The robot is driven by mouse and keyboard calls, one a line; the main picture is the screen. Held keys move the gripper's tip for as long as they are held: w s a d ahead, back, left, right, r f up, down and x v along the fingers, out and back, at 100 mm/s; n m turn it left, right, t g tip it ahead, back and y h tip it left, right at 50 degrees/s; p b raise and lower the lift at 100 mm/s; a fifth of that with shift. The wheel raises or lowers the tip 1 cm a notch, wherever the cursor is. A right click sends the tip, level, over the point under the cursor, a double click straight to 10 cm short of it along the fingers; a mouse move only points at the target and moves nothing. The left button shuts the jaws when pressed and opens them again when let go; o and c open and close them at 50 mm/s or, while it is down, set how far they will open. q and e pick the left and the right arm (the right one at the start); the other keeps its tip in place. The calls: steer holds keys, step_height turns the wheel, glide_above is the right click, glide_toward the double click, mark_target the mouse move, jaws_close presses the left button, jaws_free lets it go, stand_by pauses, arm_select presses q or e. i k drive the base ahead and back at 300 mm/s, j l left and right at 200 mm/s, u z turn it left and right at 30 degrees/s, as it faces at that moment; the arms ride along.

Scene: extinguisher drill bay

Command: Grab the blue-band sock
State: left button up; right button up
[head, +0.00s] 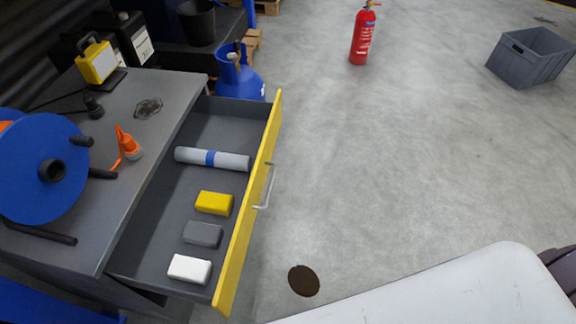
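The blue-band sock (228,161) is a light grey roll with a blue band around its middle. It lies crosswise in the open drawer (217,115), toward the far end. The drawer has a yellow front with a metal handle (265,186) and is pulled out to the right of the grey bench. Neither of my grippers shows in the head view, and nothing is touching the sock.
Yellow (214,203), dark grey (203,234) and white (190,269) blocks lie nearer in the drawer. A blue reel (40,150) and orange bottle (128,146) stand on the bench. A red extinguisher (362,38) and grey crate (530,57) stand on otherwise largely clear floor.

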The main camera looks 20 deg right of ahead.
mark_target(208, 157)
steer(key=l+z, duration=0.1)
steer(key=u, duration=0.4)
steer(key=i+l+u, duration=0.15)
steer(key=u, duration=0.35)
steer(key=l+u, duration=0.3)
steer(key=u, duration=0.15)
steer(key=i+l+u, duration=0.1)
steer(key=l+u, duration=0.2)
steer(key=u, duration=0.2)
steer(key=l+u, duration=0.3)
steer(key=u, duration=0.15)
